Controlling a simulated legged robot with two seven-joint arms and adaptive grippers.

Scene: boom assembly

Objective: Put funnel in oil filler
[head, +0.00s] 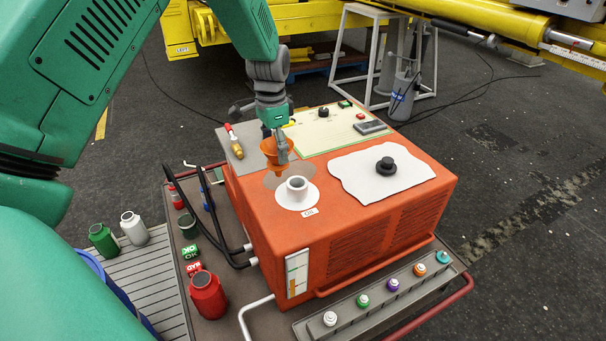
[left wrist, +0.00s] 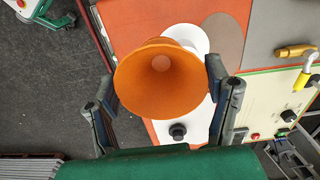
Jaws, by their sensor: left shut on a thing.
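My left gripper (head: 277,137) is shut on an orange funnel (head: 275,152) and holds it above the top of the orange machine (head: 330,225). In the left wrist view the funnel (left wrist: 161,80) sits between the two fingers, its wide mouth facing the camera. The oil filler (head: 297,187) is a short white-grey upright neck with a dark opening, on a white round patch near the machine's front left corner. The funnel is behind and slightly left of the filler in the head view, apart from it. My right gripper is not in view.
A black cap (head: 386,166) lies on a white cloth (head: 375,178) right of the filler. A control panel (head: 330,132) is at the back. A tray (head: 375,303) with several coloured-ringed caps runs along the front.

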